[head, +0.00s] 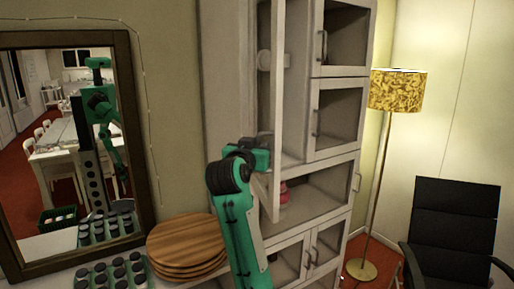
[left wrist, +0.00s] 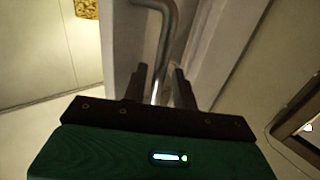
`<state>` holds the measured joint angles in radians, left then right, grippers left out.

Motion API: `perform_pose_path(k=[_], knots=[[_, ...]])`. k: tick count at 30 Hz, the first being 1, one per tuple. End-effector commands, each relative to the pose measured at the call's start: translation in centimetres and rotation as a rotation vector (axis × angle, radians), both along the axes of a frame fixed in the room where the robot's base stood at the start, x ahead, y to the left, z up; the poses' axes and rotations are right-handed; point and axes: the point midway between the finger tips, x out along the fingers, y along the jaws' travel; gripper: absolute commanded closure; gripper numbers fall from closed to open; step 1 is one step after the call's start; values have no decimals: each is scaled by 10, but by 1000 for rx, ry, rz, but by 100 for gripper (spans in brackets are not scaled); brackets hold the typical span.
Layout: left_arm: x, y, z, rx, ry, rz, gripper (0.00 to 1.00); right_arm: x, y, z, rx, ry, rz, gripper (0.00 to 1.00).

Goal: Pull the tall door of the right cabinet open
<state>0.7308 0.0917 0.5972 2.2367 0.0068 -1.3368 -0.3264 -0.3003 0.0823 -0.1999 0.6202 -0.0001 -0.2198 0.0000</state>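The right cabinet (head: 213,75) stands in the middle of the head view. Its tall door (head: 277,100) shows almost edge-on and stands out from the cabinet, so the tall compartment inside (head: 295,90) shows beside it. My left gripper (head: 262,150) is at the lower part of the door. In the left wrist view, a metal bar handle (left wrist: 167,35) runs down between the two dark fingers of my left gripper (left wrist: 160,80), which are close together around it. Finger contact on the bar is hard to see. My right gripper is not in view.
Stacked wooden boards (head: 185,245) and dark-topped jars (head: 118,272) are at lower left, below a mirror (head: 138,150). A floor lamp (head: 397,90) and black chair (head: 455,225) stand right.

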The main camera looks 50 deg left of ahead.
Motion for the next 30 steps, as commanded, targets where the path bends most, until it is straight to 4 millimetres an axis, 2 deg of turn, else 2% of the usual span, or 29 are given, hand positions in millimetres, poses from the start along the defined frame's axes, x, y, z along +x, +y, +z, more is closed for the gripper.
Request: perform_pose_path(k=[5, 8, 17, 24, 30], knots=[[-3, -2, -2, 0, 1, -1, 72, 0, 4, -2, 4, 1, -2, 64], [-11, -6, -3, 1, 0, 0, 72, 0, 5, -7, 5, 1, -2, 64], [-71, -39, -4, 3, -3, 2, 72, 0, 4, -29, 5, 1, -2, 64], [-96, -52, -7, 2, -3, 1, 72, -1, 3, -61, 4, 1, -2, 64], [-104, -58, -6, 2, -3, -3, 72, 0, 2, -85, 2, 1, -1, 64]])
